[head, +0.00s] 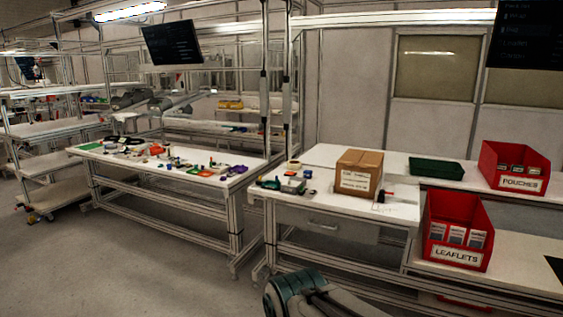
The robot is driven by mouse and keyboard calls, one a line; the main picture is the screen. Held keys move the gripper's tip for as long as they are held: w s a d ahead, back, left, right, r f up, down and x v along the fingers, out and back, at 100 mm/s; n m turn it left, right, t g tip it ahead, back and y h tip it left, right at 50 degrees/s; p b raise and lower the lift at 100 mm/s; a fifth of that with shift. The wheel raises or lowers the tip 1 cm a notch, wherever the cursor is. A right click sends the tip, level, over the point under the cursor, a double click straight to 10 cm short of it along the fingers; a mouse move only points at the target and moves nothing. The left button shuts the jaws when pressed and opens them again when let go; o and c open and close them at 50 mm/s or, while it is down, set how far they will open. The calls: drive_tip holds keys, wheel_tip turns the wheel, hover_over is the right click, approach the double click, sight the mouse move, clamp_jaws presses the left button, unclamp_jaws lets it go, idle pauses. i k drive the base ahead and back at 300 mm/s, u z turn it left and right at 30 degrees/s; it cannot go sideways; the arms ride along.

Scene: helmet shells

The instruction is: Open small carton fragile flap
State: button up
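A small brown cardboard carton (357,181) stands upright on the white bench at the right of the middle in the head view. Its top looks closed, with a line across it. A pale label with dark print is on its front face; the print is too small to read. I cannot make out a separate raised flap. Part of my arm shows at the bottom edge, well in front of and below the bench. My gripper is not in view.
A dark green tray (436,172) lies right of the carton. Red bins marked POUCHES (516,185) and LEAFLETS (459,254) stand further right. Small tools and a tape roll (294,165) lie left of the carton. Another cluttered bench (128,160) stands left; the floor between is clear.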

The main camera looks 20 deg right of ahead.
sight(351, 157)
drive_tip(key=u, duration=0.35)
drive_tip(key=i, duration=1.75)
drive_tip(key=z, duration=0.55)
drive_tip(key=i, duration=0.95)
drive_tip(key=z, duration=1.5)
drive_tip(key=i, duration=0.6)
drive_tip(key=z, duration=0.5)
